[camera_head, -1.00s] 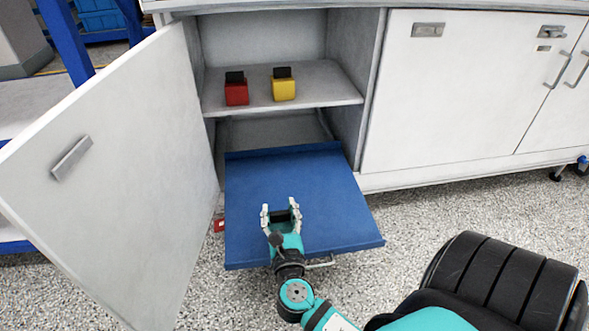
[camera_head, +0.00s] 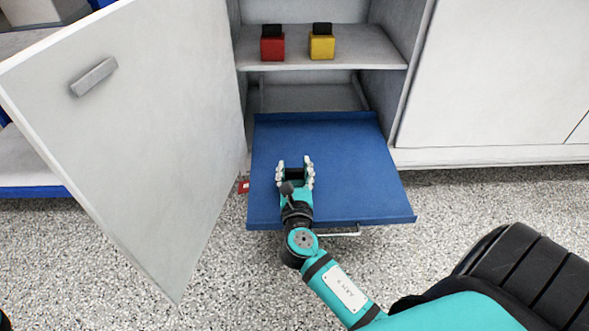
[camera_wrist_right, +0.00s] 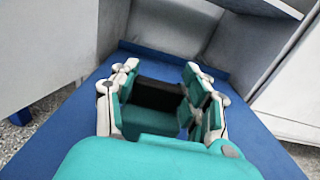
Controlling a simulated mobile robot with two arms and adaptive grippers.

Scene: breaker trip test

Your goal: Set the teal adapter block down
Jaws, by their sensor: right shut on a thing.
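My right gripper (camera_head: 295,168) is shut on the teal adapter block (camera_head: 294,174), over the blue pull-out tray (camera_head: 350,165). The block's dark part shows between the fingers in the right wrist view (camera_wrist_right: 157,97). I cannot tell whether the block touches the tray. My left gripper is not in view.
A red block (camera_head: 272,48) and a yellow block (camera_head: 321,47), both with black tops, stand on the cabinet shelf (camera_head: 370,52) above. The open cabinet door (camera_head: 130,140) stands left of the tray. The tray's right side is bare.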

